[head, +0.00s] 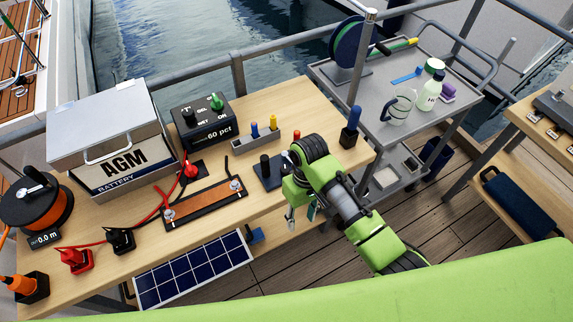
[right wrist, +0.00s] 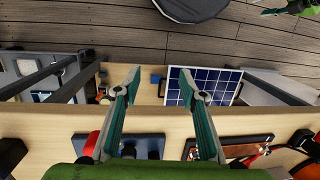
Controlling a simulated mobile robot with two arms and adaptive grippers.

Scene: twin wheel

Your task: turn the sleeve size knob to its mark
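No label naming the sleeve size knob is legible. A dark blue plate (head: 268,178) with an upright black knob-like post (head: 265,164) lies near the bench's right front, a red-topped part beside it. The plate also shows at the bottom of the right wrist view (right wrist: 139,140), partly hidden by my gripper. My right gripper (head: 301,213) hangs at the bench's front edge, beside the plate. In the right wrist view its fingers (right wrist: 160,78) are spread and empty. Part of a green arm, likely my left (right wrist: 285,9), shows at the top right; its finger state is unclear.
A charger-like box (head: 205,128) with black and green knobs stands by the AGM battery (head: 125,160). A tray (head: 255,141) of coloured pegs sits behind the plate. A solar panel (head: 190,272) lies below the bench front. A grey cart (head: 375,100) stands at right.

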